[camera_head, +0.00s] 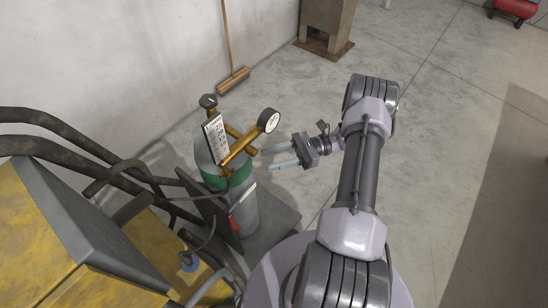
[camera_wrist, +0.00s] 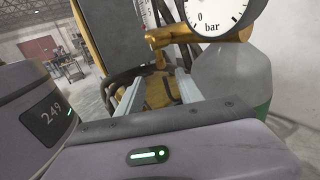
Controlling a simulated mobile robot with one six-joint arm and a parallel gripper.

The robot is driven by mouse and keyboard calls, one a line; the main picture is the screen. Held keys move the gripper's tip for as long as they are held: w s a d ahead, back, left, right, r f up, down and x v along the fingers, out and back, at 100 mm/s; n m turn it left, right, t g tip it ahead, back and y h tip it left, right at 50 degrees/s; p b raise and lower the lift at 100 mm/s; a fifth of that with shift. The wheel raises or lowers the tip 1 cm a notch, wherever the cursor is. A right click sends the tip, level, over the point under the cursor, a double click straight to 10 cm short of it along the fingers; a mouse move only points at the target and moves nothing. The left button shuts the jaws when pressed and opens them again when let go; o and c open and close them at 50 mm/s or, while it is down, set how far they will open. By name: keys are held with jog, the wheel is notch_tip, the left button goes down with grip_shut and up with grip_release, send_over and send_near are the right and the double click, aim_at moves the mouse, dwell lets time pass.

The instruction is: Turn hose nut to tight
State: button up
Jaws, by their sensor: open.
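A brass regulator (camera_head: 238,147) sits on top of a grey gas cylinder (camera_head: 243,212) with a green band. It carries a round white dial gauge (camera_head: 269,121), also large in the wrist view (camera_wrist: 215,14). I cannot single out the hose nut for certain among the brass fittings. My gripper (camera_head: 266,160) is open and empty, its two pale fingers pointing at the regulator from the right, apart from it in the head view. In the wrist view the fingers (camera_wrist: 158,90) spread below a brass fitting (camera_wrist: 160,38). Whether they touch anything there is hard to tell.
A yellow machine (camera_head: 40,235) with thick dark hoses (camera_head: 60,150) stands at the left, close to the cylinder. A broom (camera_head: 232,80) leans on the wall behind. A metal stand (camera_head: 325,25) is at the back.

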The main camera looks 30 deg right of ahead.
aim_at(224, 173)
jog(key=shift+d, duration=0.2)
jog(key=shift+f, duration=0.1)
jog(key=b+x, duration=0.5)
jog(key=x, duration=1.2)
jog(key=shift+w+a+f, duration=0.1)
jog(key=shift+w+a, duration=0.05)
jog(key=shift+a, duration=0.2)
grip_shut()
